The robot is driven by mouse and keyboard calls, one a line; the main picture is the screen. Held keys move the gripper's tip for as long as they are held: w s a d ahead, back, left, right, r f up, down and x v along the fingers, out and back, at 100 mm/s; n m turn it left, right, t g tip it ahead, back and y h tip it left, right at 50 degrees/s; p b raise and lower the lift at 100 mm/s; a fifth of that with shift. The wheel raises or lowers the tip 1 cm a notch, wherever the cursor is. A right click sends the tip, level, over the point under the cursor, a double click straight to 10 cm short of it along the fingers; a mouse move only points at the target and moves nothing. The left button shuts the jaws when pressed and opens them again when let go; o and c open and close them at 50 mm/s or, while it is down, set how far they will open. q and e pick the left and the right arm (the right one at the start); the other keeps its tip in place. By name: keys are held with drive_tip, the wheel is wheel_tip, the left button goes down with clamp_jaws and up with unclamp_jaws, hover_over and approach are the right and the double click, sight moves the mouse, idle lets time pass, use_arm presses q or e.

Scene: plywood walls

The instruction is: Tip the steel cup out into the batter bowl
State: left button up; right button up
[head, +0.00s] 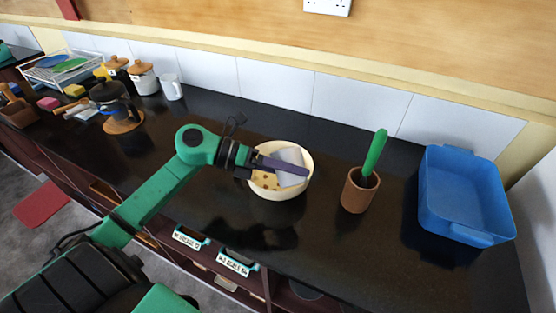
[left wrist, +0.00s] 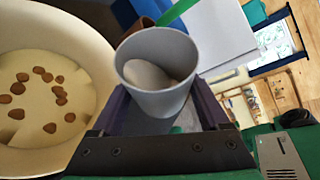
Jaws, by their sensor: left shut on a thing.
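The cream batter bowl (head: 306,181) stands on the dark counter, with pale batter and several brown bits inside; it also fills the left of the left wrist view (left wrist: 85,30). My left gripper (head: 281,167) is shut on the grey steel cup (head: 291,156) and holds it over the bowl. The cup looks tilted, but its exact angle is unclear. In the left wrist view the cup (left wrist: 158,98) sits between the fingers, its mouth visible. A pale rounded patch shows inside; I cannot tell whether it is contents. My right gripper is not in view.
A brown pot (head: 357,192) with a green-handled tool stands right of the bowl. A blue tub (head: 462,195) is at the far right. A kettle (head: 109,94), jars, a white mug (head: 172,87) and a dish rack (head: 68,67) crowd the left.

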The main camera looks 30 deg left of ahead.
use_arm(q)
drive_tip(key=shift+w+d+r, duration=0.1)
drive_tip(key=shift+r, duration=0.05)
drive_tip(key=shift+r+n+p, duration=0.15)
drive_tip(key=shift+n+p, duration=0.15)
drive_tip(key=shift+p, duration=0.2)
drive_tip(key=shift+r+h, duration=0.1)
drive_tip(key=shift+h, duration=0.2)
drive_tip(key=shift+r+n+p, duration=0.1)
drive_tip(key=shift+n+p, duration=0.2)
drive_tip(key=shift+p, duration=0.1)
drive_tip(key=shift+r+h+p, duration=0.15)
drive_tip(key=shift+h+p, duration=0.15)
drive_tip(key=shift+f+n+g+h, duration=0.3)
drive_tip(key=shift+f+n+h, duration=0.1)
drive_tip(key=shift+n, duration=0.4)
idle(0.4)
drive_tip(key=shift+w+a+f+n+h+b, duration=0.35)
drive_tip(key=shift+w+a+n+h+b, duration=0.15)
drive_tip(key=shift+w+a+n+b, duration=0.25)
idle(0.6)
drive_tip(key=shift+a+r+n, duration=0.15)
drive_tip(key=shift+r+n, duration=0.15)
drive_tip(key=shift+n, duration=0.15)
idle(0.5)
